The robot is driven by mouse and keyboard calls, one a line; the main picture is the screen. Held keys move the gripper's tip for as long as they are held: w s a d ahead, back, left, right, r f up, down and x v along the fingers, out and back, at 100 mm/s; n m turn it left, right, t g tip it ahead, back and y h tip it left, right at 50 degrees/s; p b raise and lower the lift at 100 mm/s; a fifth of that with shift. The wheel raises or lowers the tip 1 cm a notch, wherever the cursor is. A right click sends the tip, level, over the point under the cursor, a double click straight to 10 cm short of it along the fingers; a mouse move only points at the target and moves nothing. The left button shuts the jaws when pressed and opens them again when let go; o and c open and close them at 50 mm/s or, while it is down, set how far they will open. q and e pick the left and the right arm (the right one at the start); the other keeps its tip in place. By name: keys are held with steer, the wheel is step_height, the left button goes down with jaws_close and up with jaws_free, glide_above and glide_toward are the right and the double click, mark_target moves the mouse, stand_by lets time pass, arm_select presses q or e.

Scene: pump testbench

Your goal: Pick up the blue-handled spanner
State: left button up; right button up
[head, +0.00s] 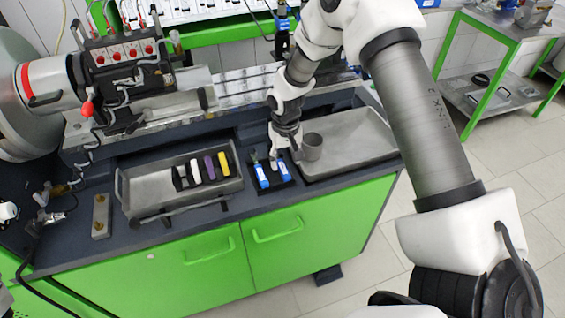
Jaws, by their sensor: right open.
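Two blue-handled tools lie side by side in a small dark holder on the bench, a left one (262,176) and a right one (284,171). They are too small to tell which is the spanner. My right gripper (284,156) is open, pointing down just above and behind the blue handles. No object shows between its fingers. The upper ends of the blue tools are partly hidden by the gripper. My left gripper is not in view.
A grey tray (122,192) left of the blue tools holds several coloured-handled tools. Pump machinery (120,70) fills the back left. The bench's front edge is clear.

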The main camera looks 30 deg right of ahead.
mark_target(282, 166)
steer(key=f, duration=0.1)
steer(key=w+f, duration=0.1)
steer(key=f, duration=0.1)
steer(key=shift+w+f, duration=0.15)
steer(key=shift+f, duration=0.05)
steer(key=shift+w+f, duration=0.2)
steer(key=shift+s+r, duration=0.3)
steer(key=shift+s, duration=0.05)
steer(key=c, duration=0.3)
steer(key=shift+s+r, duration=0.1)
steer(key=shift+s, duration=0.05)
steer(key=c, duration=0.6)
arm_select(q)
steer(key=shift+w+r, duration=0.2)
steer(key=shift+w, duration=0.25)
arm_select(e)
steer(key=shift+a, duration=0.1)
jaws_close()
